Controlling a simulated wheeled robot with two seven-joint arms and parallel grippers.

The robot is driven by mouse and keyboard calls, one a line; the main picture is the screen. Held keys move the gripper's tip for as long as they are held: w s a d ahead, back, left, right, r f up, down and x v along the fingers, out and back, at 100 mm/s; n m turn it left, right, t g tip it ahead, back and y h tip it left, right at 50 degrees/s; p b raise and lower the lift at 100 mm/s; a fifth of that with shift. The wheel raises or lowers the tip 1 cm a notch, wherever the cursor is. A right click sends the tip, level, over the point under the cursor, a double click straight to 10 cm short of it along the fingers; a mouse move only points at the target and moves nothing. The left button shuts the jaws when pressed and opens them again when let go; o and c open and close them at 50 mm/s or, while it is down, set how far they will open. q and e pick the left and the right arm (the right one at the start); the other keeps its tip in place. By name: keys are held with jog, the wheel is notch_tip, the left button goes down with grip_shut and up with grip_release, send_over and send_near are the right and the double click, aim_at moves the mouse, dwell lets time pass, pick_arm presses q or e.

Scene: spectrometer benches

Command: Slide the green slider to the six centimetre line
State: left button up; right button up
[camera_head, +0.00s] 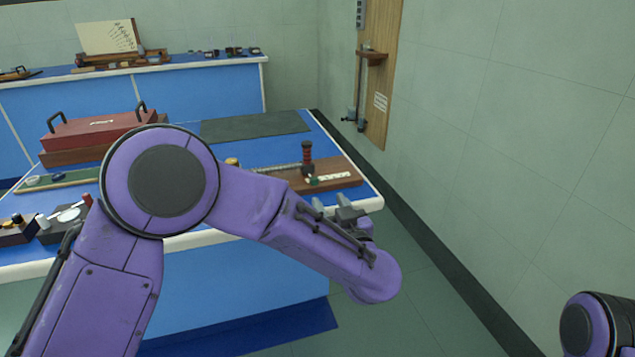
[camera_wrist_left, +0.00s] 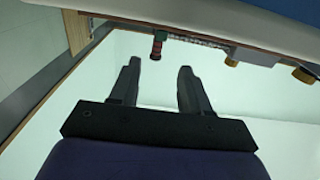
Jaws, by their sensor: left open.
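The green slider (camera_head: 313,181) sits on a wooden board (camera_head: 347,166) near the right end of the front bench, beside a white scale strip (camera_head: 332,178). A dark red grip with a black band (camera_head: 307,152) stands upright by it. In the left wrist view the green part (camera_wrist_left: 161,36) and the red grip (camera_wrist_left: 156,49) appear beyond the fingertips. The scale's marks are too small to read. My right gripper is out of view.
A coiled spring (camera_head: 275,169) runs along the board, partly behind my left arm. A red box with black handles (camera_head: 85,131) stands at the left of the bench. A dark mat (camera_head: 255,126) lies bare behind the board. A tiled wall is at the right.

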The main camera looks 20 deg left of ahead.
aim_at(315, 180)
pick_arm(q)
jog(key=x, duration=0.9)
jog(key=shift+w+a+f, duration=0.2)
jog(key=shift+w, duration=0.05)
grip_shut()
